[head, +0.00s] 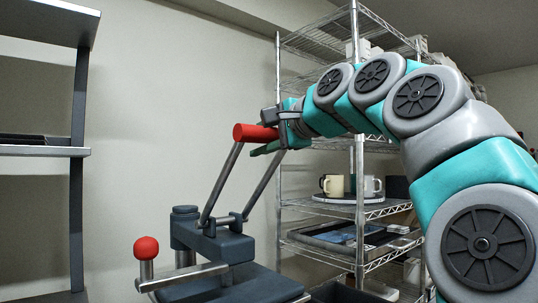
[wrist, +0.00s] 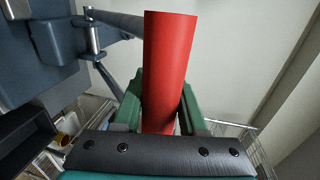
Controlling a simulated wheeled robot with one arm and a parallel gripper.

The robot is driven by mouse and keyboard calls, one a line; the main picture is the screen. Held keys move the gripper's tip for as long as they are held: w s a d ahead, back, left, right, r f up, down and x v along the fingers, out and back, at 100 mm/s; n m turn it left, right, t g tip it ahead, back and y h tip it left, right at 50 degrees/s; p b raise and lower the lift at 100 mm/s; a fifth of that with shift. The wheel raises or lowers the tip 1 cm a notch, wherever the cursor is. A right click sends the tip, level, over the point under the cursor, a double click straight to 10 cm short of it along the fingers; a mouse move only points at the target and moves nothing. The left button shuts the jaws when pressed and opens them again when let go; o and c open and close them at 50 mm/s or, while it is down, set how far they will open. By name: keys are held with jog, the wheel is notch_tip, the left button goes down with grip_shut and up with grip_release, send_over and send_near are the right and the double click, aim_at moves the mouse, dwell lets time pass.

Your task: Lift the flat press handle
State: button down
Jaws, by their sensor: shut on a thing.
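The flat press (head: 215,243) stands at the lower middle of the head view, a dark blue-grey machine. Its handle has a red cylindrical grip (head: 254,133) on two metal arms (head: 222,185) that slant up and to the right from the press. My gripper (head: 280,130) is at the right end of the red grip, up in the air above the press. In the wrist view the red grip (wrist: 170,65) runs between the green fingers of my gripper (wrist: 164,100), which are shut on it. The grip's lower end is hidden behind the gripper body.
A red ball knob (head: 146,248) on a side lever stands at the left of the press. A wire shelf (head: 358,205) with mugs (head: 333,185) stands behind, to the right. A grey shelf unit (head: 45,151) is at the far left. The wall behind the press is bare.

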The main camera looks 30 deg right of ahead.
jog(key=w, duration=0.1)
jog(key=w+r, duration=0.1)
jog(key=w, duration=0.1)
jog(key=shift+w+a+r, duration=0.15)
jog(key=shift+w+r, duration=0.05)
jog(key=shift+f, duration=0.25)
dwell(0.8)
jog(key=c, duration=0.8)
grip_release()
jog(key=shift+w, duration=0.15)
jog(key=o, duration=0.3)
jog(key=shift+r, duration=0.25)
jog(key=shift+s+r, duration=0.1)
jog(key=shift+s, duration=0.1)
